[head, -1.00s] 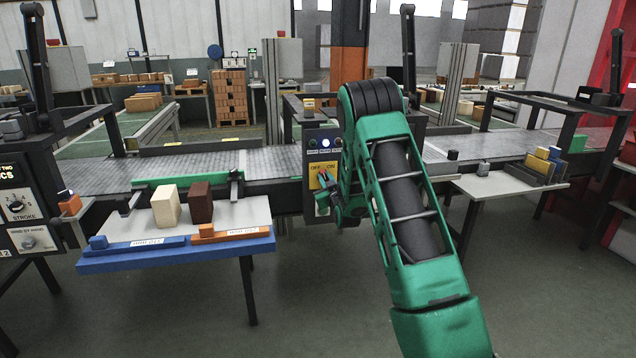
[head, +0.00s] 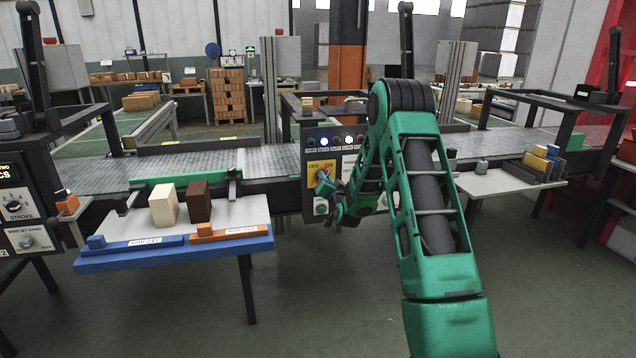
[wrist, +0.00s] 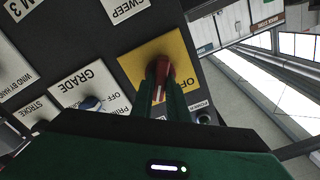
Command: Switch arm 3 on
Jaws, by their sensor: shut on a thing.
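A dark control panel (head: 309,205) stands mid-scene with a yellow switch plate (head: 313,172) under OFF and ON labels. In the wrist view the yellow plate (wrist: 184,47) carries a red rotary handle (wrist: 162,72), seen upside down with OFF lettering partly visible. The panel there also reads GRADE, SWEEP and part of "M 3". My gripper (head: 325,184) is at the plate, and in the wrist view its two green fingers (wrist: 160,90) are shut on the red handle. The handle is mostly hidden in the head view, and I cannot tell its exact setting.
A blue-edged table (head: 170,256) at the left holds a cream block (head: 163,205) and a brown block (head: 198,202). A blue knob (wrist: 91,103) sits beside the yellow plate. A conveyor (head: 200,163) runs behind, and the floor right of my arm is clear.

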